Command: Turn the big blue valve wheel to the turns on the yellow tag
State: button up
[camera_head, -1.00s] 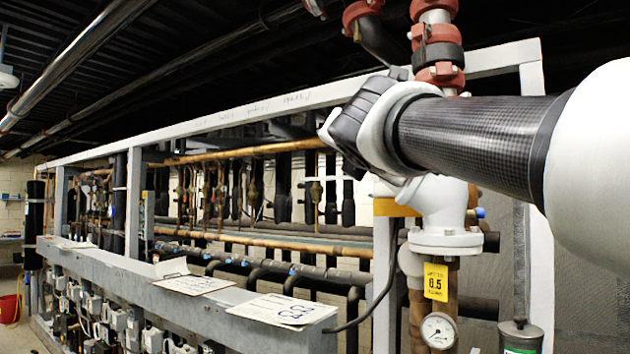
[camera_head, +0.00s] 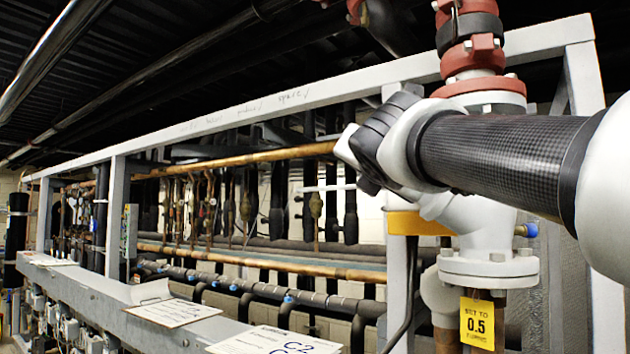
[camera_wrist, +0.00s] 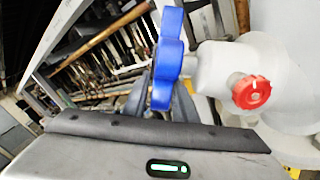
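The big blue valve wheel (camera_wrist: 168,60) shows nearly edge-on in the wrist view, close in front of my gripper. In the head view my arm and gripper (camera_head: 372,145) cover the place where it sits. Dark finger parts show by the wheel's lower end in the wrist view; I cannot tell whether they grip its rim. The white valve body (camera_head: 480,240) stands behind my arm in the head view. The yellow tag (camera_head: 477,322) hangs below its flange and reads "SET TO 0.5 TURNS".
A small red handwheel (camera_wrist: 251,92) sits on the white body, right of the blue wheel. The grey rack frame (camera_head: 115,215) and copper pipes (camera_head: 250,158) lie behind. Papers (camera_head: 178,312) lie on the rack's ledge. Red couplings (camera_head: 470,55) rise above the valve.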

jog(key=shift+w, duration=0.25)
jog(key=shift+s, duration=0.1)
jog(key=shift+c, duration=0.4)
grip_shut()
jog(key=shift+r, duration=0.1)
jog(key=shift+r+p, duration=0.2)
jog(key=shift+p, duration=0.95)
